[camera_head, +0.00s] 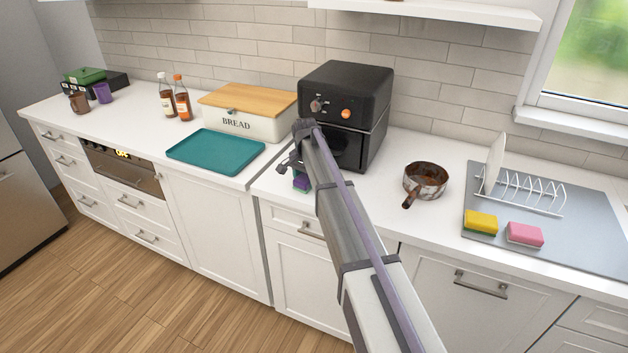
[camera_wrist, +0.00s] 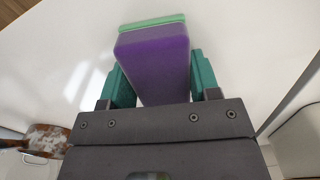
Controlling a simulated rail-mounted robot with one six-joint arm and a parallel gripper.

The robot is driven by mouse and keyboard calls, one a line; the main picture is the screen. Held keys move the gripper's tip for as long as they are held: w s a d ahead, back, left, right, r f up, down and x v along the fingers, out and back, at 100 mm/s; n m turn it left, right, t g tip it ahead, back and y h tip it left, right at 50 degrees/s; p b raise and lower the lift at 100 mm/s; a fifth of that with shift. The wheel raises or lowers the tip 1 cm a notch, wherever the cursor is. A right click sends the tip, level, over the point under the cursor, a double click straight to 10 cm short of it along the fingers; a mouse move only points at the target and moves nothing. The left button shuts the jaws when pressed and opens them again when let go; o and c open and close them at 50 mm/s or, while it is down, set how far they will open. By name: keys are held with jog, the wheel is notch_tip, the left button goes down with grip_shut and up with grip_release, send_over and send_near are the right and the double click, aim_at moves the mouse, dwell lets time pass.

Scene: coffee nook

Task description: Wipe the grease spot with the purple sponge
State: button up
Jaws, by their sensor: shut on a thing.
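The purple sponge (camera_wrist: 152,62) has a thin green layer (camera_wrist: 152,22) along its far edge in the wrist view. My gripper (camera_wrist: 155,82) is shut on it, with a teal finger on each side. In the head view, the sponge (camera_head: 301,184) shows as a small purple and green patch below my gripper (camera_head: 298,172), near the counter's front edge and left of my arm. I cannot tell whether the sponge touches the white counter. No grease spot can be made out in either view; my arm and gripper hide part of the counter.
A black air fryer (camera_head: 345,90) stands behind my arm. The bread box (camera_head: 240,124) and teal tray (camera_head: 215,152) are to the left. A rusty pan (camera_head: 425,180), a yellow sponge (camera_head: 481,222), a pink sponge (camera_head: 525,233) and a dish rack (camera_head: 530,192) are to the right.

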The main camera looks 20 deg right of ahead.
jog(key=shift+w+a, duration=1.15)
jog(key=shift+a, duration=0.2)
notch_tip(320, 180, up, 6)
jog(key=p, duration=0.6)
notch_tip(320, 180, up, 3)
jog(key=p, duration=0.3)
jog(key=shift+r, duration=0.1)
